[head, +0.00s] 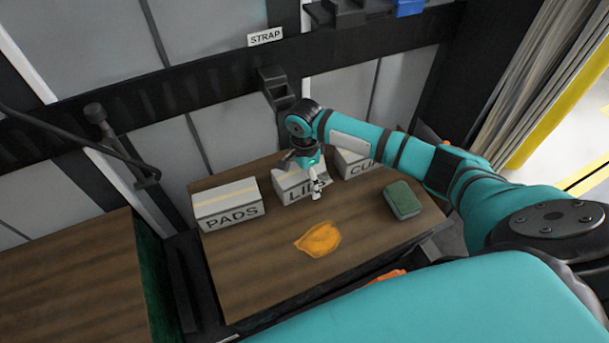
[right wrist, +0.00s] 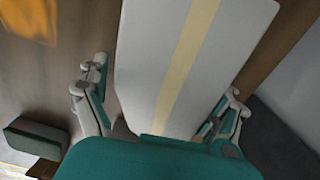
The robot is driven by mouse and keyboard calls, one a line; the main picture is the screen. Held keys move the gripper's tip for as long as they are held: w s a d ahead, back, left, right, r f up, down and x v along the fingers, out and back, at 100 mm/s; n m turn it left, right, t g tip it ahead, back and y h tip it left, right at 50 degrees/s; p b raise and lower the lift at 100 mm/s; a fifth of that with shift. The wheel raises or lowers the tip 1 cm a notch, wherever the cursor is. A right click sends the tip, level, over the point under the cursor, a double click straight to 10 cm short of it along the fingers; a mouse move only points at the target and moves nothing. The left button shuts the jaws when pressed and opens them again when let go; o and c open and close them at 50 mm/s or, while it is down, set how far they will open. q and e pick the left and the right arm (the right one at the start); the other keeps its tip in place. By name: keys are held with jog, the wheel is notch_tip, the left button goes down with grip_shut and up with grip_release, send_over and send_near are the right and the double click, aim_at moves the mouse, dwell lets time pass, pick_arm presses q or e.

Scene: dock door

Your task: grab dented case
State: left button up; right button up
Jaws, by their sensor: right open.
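Three white cases with tan tape stand in a row at the back of the wooden table: PADS (head: 227,204), LIDS (head: 291,186), and one partly hidden whose label starts "CU" (head: 355,163). I cannot make out a dent on any of them. My right gripper (head: 317,187) is open at the front right of the LIDS case, partly covering it. In the right wrist view, the open fingers (right wrist: 160,80) lie on either side of a taped white case (right wrist: 185,65), which looks like LIDS. I cannot tell whether they touch it. My left gripper is out of view.
An orange cloth-like item (head: 318,239) lies on the table (head: 255,282) in front of the cases. A green block (head: 402,199) lies to the right. Another wooden surface (head: 70,285) is at the left. A dark rail with a STRAP label (head: 265,37) crosses the wall behind.

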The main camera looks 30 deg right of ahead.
jog(key=c, duration=1.6)
jog(key=shift+w+r, duration=0.1)
jog(key=shift+c, duration=0.4)
